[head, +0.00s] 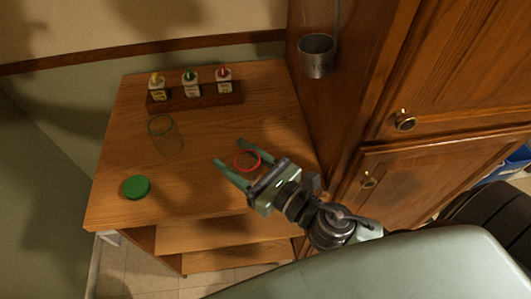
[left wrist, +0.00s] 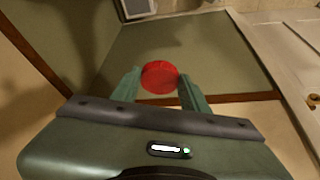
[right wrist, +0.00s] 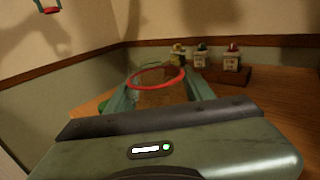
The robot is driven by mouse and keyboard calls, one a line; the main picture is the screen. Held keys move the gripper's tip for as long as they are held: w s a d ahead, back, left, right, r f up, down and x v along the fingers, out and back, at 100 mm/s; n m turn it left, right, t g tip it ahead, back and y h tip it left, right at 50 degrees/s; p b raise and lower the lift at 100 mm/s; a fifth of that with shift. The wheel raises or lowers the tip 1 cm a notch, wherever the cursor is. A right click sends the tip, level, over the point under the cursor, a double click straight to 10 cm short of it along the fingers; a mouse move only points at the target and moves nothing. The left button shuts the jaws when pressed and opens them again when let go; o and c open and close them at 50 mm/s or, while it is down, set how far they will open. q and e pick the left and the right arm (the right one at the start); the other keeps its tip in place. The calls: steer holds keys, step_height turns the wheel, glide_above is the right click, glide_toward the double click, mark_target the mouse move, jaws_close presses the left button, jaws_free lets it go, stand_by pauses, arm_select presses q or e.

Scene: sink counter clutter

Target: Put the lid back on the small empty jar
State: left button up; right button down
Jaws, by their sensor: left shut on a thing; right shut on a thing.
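The small clear jar (head: 247,163) has a red rim and an open, bare top. It looks empty. My right gripper (head: 228,152) is shut on it, with a finger on either side, over the right part of the wooden counter. The jar also shows upright in the right wrist view (right wrist: 158,96). I cannot tell whether its base touches the counter. My left gripper (left wrist: 160,73) is shut on a round red lid (left wrist: 160,79). In the right wrist view the lid (right wrist: 50,10) is high at upper left, well apart from the jar. The left arm is outside the head view.
A larger clear jar (head: 165,135) stands open on the counter's left side, and a green lid (head: 136,187) lies in front of it. A wooden rack (head: 205,101) with three small bottles is at the back. A metal cup (head: 317,58) hangs on the cabinet side at right.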

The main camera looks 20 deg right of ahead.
steer(key=a+n+g+y, duration=0.1)
steer(key=w+a+n+y, duration=0.1)
steer(key=a, duration=0.1)
steer(key=w+a+n+g+y, duration=0.1)
steer(key=a+y, duration=0.1)
steer(key=shift+w+a+r+g, duration=0.2)
steer(key=shift+g, duration=0.1)
arm_select(q)
steer(key=s+d+f+n+g, duration=0.25)
steer(key=d+n, duration=0.55)
steer(key=d, duration=0.4)
steer(key=s+d+f+n+g, duration=0.1)
steer(key=d+f+n+g, duration=0.15)
steer(key=d+n, duration=0.7)
steer(key=s+d+n+h, duration=0.3)
steer(key=s+d+n, duration=0.4)
steer(key=d, duration=0.3)
steer(key=s+d+f+n+g+h, duration=0.1)
steer(key=s+d+n+h, duration=0.2)
steer(key=s+d+n, duration=0.5)
steer(key=d+n, duration=0.1)
steer(key=d, duration=0.2)
steer(key=shift+d+f+h, duration=0.2)
steer(key=shift+d+h, duration=0.05)
steer(key=shift+h, duration=0.05)
steer(key=shift+f, duration=2)
